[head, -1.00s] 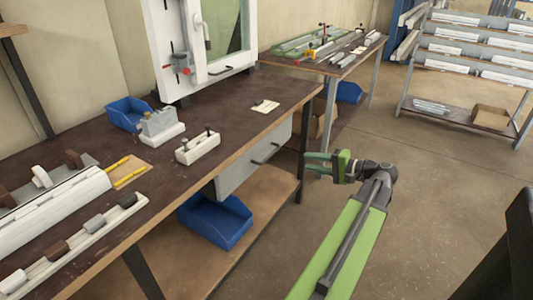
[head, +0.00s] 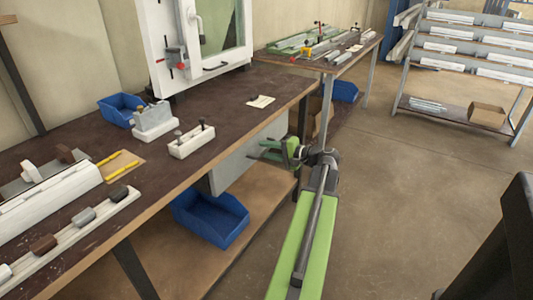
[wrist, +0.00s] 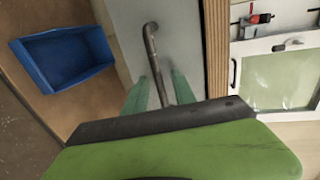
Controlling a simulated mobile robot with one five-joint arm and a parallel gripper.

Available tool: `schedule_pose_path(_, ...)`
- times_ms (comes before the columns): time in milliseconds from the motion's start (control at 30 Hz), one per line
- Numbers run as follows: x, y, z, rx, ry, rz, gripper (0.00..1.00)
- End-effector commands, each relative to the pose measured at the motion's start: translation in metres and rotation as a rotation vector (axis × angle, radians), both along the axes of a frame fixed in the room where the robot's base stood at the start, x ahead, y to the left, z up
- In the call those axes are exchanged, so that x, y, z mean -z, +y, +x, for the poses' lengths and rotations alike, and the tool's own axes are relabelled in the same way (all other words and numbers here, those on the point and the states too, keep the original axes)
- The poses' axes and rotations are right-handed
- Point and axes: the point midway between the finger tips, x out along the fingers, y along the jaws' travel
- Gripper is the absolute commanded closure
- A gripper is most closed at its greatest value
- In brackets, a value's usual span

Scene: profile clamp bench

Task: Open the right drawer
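The grey drawer front (head: 228,172) hangs under the right part of the brown workbench, and it looks closed. My gripper (head: 262,150) is in front of it in the head view and covers part of it. In the wrist view the drawer's grey front (wrist: 183,35) carries a dark bar handle (wrist: 152,50). My gripper's two green fingers (wrist: 160,85) are apart, one on each side of the handle. The near end of the handle is hidden behind the gripper body. I cannot tell whether either finger touches it.
A blue bin (head: 210,217) sits on the lower shelf, left of the drawer, and also shows in the wrist view (wrist: 65,57). The workbench's wooden edge (head: 185,165) runs above the drawer. A bench leg (head: 302,130) stands to the right.

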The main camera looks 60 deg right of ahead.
Motion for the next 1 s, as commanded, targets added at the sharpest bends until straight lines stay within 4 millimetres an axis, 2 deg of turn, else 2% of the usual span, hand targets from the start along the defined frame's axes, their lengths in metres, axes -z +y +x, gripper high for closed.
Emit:
schedule_pose_path(300,0.0003,0.0000,0.0030,0.001,0.000,0.000,0.69)
schedule_pose_path(533,0.0003,-0.0001,0.0026,0.001,0.000,0.000,0.99)
schedule_pose_path(1000,0.0005,-0.0005,0.0019,0.001,0.000,0.000,1.00)
